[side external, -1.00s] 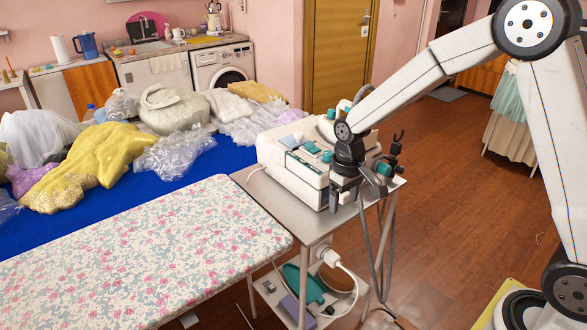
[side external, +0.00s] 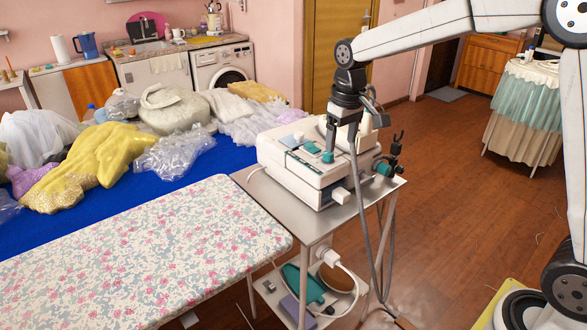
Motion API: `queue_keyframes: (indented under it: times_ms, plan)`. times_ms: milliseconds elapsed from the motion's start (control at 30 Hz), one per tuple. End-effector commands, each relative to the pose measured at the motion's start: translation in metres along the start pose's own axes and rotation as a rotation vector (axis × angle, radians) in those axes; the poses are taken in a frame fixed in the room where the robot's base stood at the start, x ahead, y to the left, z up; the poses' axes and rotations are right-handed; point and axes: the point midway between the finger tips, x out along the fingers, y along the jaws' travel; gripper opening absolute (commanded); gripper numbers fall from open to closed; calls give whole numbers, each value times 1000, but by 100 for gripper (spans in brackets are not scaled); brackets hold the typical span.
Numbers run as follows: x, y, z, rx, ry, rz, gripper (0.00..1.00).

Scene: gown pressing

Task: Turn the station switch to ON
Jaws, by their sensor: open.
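The station (side external: 290,177) is a white box-like unit with teal parts on top, standing on a metal cart. A small white block (side external: 340,196) sticks out low on its right front side. A teal piece (side external: 312,147) lies on its top. I cannot tell which part is the station switch, and no ON mark is readable. My gripper (side external: 341,143) points down over the right part of the station's top, with its fingers apart and nothing seen between them. The fingertips are close to the top; contact cannot be told. My gripper hides part of the station behind it.
A metal cart (side external: 375,195) carries the station; a hose hangs at its right side. A flowered ironing board (side external: 140,250) is in front on the left. Bagged garments lie on a blue surface (side external: 178,183) behind it.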

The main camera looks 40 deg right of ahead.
Motion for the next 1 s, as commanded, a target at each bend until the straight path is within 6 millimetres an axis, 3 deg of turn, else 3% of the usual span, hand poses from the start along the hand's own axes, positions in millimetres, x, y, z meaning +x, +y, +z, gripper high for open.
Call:
queue_keyframes:
  times_ms: [267,600,1000]
  plan:
    - [3,20,-47,1,86,-7,79]
    - [8,65,-121,0,242,-3,79]
    - [11,95,-159,-2,334,12,79]
